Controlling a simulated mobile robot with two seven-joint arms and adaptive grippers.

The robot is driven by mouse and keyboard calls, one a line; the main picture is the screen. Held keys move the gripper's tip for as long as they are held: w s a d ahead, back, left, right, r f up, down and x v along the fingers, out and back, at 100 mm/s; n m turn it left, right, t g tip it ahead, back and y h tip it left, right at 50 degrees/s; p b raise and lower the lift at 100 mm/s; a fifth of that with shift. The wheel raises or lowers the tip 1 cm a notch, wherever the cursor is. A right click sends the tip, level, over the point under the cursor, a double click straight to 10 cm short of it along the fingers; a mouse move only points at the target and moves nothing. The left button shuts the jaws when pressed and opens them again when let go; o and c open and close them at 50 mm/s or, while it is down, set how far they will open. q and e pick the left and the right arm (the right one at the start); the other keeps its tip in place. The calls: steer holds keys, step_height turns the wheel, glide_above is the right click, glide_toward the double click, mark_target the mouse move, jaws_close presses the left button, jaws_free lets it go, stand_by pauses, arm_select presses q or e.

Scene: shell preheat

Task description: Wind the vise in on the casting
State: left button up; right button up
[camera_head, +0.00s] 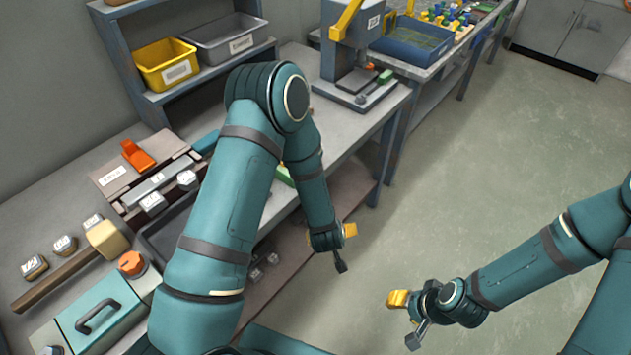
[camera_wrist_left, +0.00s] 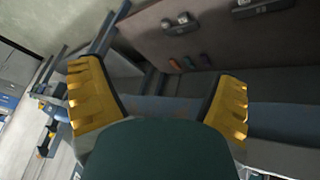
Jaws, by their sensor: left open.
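I cannot clearly make out a vise or a casting. A grey press (camera_head: 352,50) stands on the bench, with a small block on its base and a green-tipped part (camera_head: 385,76) beside it; whether this is the vise, I cannot tell. My left gripper (camera_head: 342,248) hangs beyond the bench's front edge, apart from the press. In the left wrist view its two yellow fingers (camera_wrist_left: 160,106) are wide apart with nothing between them. My right gripper (camera_head: 405,318) is over the floor at the lower right, its fingers apart and empty. My left arm hides part of the bench.
On the bench are a teal box (camera_head: 97,312) with a handle, a mallet (camera_head: 72,262), labelled blocks (camera_head: 65,245) and an orange clip (camera_head: 137,155). Yellow (camera_head: 168,64) and grey (camera_head: 224,40) bins sit on a shelf. A blue tray (camera_head: 412,44) is farther back. Floor at right is clear.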

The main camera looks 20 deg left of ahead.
arm_select(q)
steer(key=w+a+r+n+t+y, duration=0.1)
steer(key=w+r+n+t+y, duration=0.2)
steer(key=w+y, duration=0.5)
steer(key=d+r+n+g+y+b, duration=0.1)
steer(key=d+r+n+g+y, duration=0.25)
steer(key=r+n+y, duration=0.35)
steer(key=shift+n+y, duration=0.6)
steer(key=x, duration=0.8)
steer(key=f+x, duration=0.1)
steer(key=x, duration=0.3)
steer(key=shift+a+b, duration=0.4)
steer(key=shift+a, duration=0.05)
steer(key=c, duration=1.2)
